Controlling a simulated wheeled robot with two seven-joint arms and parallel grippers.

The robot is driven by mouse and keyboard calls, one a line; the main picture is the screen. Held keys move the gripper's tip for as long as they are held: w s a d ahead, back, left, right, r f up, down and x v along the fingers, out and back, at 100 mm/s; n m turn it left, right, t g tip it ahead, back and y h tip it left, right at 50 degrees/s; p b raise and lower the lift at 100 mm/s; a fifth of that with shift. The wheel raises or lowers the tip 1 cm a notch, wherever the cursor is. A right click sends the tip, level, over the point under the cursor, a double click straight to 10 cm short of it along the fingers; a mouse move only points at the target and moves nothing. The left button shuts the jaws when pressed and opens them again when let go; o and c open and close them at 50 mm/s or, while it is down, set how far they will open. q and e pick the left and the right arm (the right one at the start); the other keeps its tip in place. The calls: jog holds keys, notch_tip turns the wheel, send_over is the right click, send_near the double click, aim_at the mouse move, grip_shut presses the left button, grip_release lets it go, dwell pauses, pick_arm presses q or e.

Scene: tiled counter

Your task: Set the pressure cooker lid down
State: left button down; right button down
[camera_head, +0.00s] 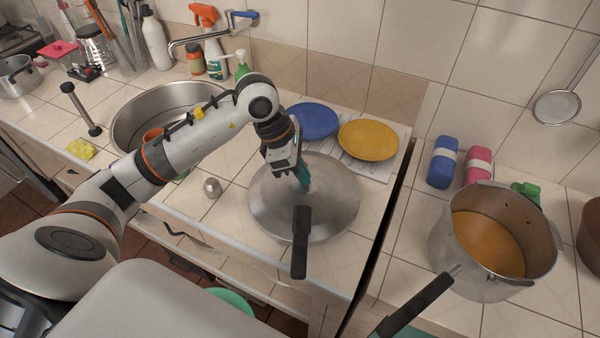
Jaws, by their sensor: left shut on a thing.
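The pressure cooker lid (335,215) is a round, grey metal disc with a long black handle (300,243) pointing toward the front of the counter. It lies about level over the tiled counter, between the sink and the dark gap. I cannot tell whether it touches the tiles. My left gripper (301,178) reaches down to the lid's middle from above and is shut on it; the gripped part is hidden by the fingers. The open pressure cooker pot (450,255), with orange-brown contents, stands on the right counter. My right gripper is not in view.
A blue plate (312,121) and a yellow plate (368,140) sit just behind the lid. Blue (441,165) and pink (478,165) wrapped bundles stand behind the pot.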

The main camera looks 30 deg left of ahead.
pick_arm(q)
jog(key=shift+f, duration=0.95)
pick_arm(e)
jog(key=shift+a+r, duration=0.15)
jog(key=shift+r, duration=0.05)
pick_arm(q)
jog(key=c, duration=1.6)
grip_release()
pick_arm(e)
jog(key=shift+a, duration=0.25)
pick_arm(q)
jog(key=shift+r, duration=0.1)
